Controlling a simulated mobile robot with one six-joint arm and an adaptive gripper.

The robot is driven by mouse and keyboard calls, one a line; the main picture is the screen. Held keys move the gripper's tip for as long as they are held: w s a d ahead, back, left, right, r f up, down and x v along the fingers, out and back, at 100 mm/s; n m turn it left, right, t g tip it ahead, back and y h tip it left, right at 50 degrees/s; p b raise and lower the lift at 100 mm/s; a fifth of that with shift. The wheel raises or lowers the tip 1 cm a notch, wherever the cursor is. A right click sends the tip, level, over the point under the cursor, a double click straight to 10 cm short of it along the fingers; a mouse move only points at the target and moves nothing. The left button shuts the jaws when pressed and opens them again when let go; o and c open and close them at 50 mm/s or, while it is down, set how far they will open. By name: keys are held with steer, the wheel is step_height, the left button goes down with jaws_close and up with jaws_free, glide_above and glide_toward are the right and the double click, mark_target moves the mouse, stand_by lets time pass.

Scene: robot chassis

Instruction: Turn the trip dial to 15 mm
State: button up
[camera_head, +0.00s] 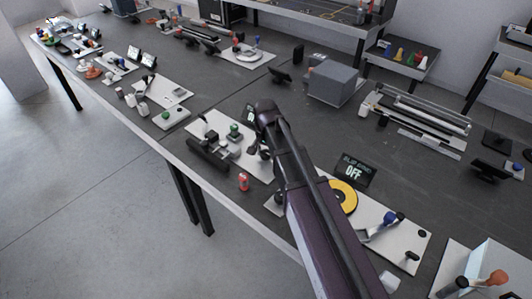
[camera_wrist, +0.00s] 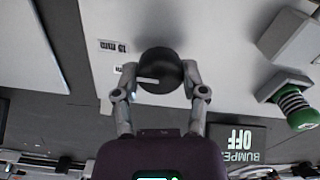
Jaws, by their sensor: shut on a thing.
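The trip dial (camera_wrist: 160,66) is a round black knob on a white panel (camera_wrist: 115,20) in the wrist view. A short white mark lies on its left part, pointing left. A label (camera_wrist: 113,46) that seems to read 15 mm is on the panel to the upper left of the dial. A smaller label (camera_wrist: 125,69), partly hidden and unreadable, sits close to the dial's left side. My gripper (camera_wrist: 162,82) is shut on the dial, one grey finger on each side. In the head view my arm hides the dial.
A BUMPER OFF display (camera_wrist: 238,142) shows upside down in the wrist view, near a green-striped cylinder (camera_wrist: 297,105). In the head view, a red can-like object (camera_head: 243,182) stands near the bench edge, and a yellow ring (camera_head: 344,196) lies right of my arm.

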steer(key=o, duration=1.1)
steer(key=shift+n, duration=0.5)
